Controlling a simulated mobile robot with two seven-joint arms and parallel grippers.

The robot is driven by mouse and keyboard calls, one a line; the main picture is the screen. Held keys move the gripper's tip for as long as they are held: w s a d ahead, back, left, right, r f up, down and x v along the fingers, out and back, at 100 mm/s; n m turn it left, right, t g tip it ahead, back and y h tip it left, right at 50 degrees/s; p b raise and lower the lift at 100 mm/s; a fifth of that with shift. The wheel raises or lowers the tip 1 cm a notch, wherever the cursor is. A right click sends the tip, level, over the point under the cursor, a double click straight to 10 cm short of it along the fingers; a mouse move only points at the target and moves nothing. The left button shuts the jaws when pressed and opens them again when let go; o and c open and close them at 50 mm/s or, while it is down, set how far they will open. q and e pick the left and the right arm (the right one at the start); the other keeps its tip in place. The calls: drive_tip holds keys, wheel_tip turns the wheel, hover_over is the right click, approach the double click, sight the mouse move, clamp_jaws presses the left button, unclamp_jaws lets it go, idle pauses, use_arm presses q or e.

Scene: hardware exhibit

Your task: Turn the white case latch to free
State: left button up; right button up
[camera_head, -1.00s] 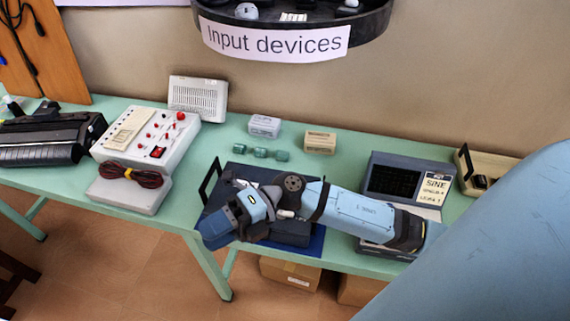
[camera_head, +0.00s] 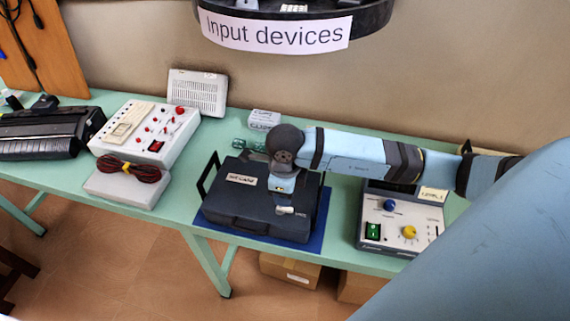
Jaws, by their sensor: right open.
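A dark blue-grey case (camera_head: 245,208) lies closed on a blue mat (camera_head: 318,232) on the green table. A small white latch (camera_head: 291,210) shows on top of the case near its front right, beside a small pale mark. A pale label (camera_head: 241,179) is on the lid. My right arm reaches in from the right over the back of the case. My right gripper (camera_head: 256,153) is open, mostly hidden behind the dark wrist joint, above and behind the latch and apart from it. My left gripper is not in view.
A grey instrument with blue and yellow knobs (camera_head: 398,228) stands right of the case, partly under my arm. A black handle-like frame (camera_head: 208,176) rises at the case's left. A white control box (camera_head: 150,130) and a box with coiled cable (camera_head: 120,188) stand further left.

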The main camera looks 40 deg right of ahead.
sight(285, 209)
wheel_tip(285, 209, down, 6)
drive_tip(key=shift+f, duration=0.2)
drive_tip(key=shift+c, duration=0.2)
clamp_jaws()
